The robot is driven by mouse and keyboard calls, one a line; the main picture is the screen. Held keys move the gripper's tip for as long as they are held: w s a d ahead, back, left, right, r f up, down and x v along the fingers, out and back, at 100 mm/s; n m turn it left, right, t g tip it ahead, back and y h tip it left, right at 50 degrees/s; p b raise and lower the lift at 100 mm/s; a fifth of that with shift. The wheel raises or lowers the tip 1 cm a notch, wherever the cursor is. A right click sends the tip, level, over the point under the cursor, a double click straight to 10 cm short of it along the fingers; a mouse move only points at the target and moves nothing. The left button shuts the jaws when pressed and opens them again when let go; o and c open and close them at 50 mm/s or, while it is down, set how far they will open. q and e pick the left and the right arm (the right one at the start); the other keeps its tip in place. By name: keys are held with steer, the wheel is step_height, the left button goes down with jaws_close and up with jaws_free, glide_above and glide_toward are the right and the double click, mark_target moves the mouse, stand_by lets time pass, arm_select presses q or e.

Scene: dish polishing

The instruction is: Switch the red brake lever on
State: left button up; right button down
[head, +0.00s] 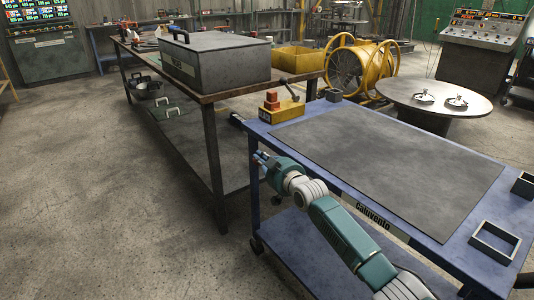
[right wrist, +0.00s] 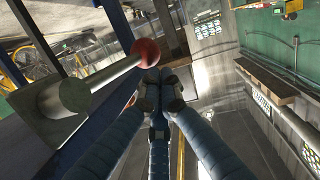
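In the right wrist view, a lever with a red ball knob (right wrist: 146,52) on a pale grey rod (right wrist: 110,76) comes out of a grey round mount. My right gripper (right wrist: 159,84) has its dark fingertips drawn together with nothing seen between them. The knob is just beyond the fingertips; I cannot tell whether they touch. In the head view my right gripper (head: 262,158) is at the left end of the blue cart (head: 385,205), below its top edge. The red knob is not discernible in that view. My left gripper is not in view.
A yellow box with a red block and black lever (head: 281,106) stands on the cart's far left corner. A workbench (head: 213,97) with a grey metal case (head: 213,60) stands close behind the gripper. The floor (head: 90,200) at left is clear.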

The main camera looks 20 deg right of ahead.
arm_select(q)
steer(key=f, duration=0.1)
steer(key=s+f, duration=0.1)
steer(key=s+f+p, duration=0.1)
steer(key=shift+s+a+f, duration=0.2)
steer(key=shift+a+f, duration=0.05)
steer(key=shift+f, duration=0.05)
arm_select(e)
steer(key=f, duration=0.1)
steer(key=f+g, duration=0.1)
steer(key=f, duration=0.1)
steer(key=f+g, duration=0.1)
steer(key=f, duration=0.1)
steer(key=shift+w+a+f, duration=0.15)
steer(key=shift+w, duration=0.25)
steer(key=shift+f, duration=0.1)
stand_by(0.5)
steer(key=v, duration=1.2)
steer(key=shift+a, duration=0.1)
